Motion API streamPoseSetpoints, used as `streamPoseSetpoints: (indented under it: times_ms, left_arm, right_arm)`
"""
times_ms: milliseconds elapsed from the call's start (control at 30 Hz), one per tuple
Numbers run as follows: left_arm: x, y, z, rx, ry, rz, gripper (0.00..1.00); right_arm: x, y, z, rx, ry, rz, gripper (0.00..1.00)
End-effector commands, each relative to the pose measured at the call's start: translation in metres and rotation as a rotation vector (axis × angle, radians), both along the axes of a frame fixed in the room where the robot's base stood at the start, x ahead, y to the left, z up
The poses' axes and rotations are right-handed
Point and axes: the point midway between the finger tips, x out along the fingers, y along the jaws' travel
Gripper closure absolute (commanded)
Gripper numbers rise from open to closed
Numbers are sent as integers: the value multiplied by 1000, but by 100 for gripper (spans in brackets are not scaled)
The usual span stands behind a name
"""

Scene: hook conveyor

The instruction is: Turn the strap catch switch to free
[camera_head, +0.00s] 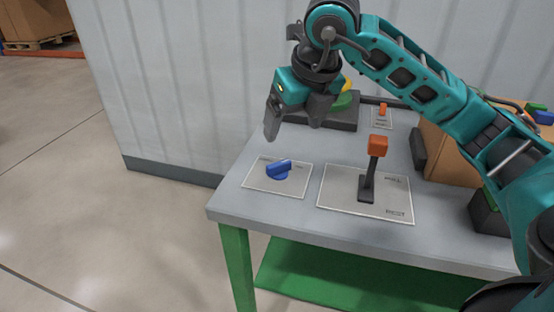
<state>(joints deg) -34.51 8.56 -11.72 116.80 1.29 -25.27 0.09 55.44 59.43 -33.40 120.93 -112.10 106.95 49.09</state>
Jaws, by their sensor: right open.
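The blue rotary switch (279,170) sits on a white labelled plate (262,184) at the front left of the grey table. Its handle points up and to the right; the small labels are too small to read. My right gripper (296,132) hangs above and behind the switch, fingers pointing down. It is open with nothing between its fingers and does not touch the switch. My left gripper is not in view.
An orange-topped lever (377,148) stands upright on a plate marked PULL and REST, right of the switch. A green and yellow button on a dark box (345,112) is partly hidden behind my gripper. A small orange switch (382,109) and a brown box (449,158) stand further right.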

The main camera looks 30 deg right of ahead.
Motion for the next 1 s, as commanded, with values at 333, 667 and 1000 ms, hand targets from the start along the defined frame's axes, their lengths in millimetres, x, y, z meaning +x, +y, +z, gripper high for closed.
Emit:
streamPoseSetpoints:
  times_ms: [333,667,1000]
  left_arm:
    - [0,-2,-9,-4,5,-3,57]
    - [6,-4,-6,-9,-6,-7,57]
    - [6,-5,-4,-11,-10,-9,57]
  right_arm:
    - [24,-1,-65,3,8,4,15]
    - [44,-2,-108,5,5,5,15]
    - [46,-2,-114,4,3,6,15]
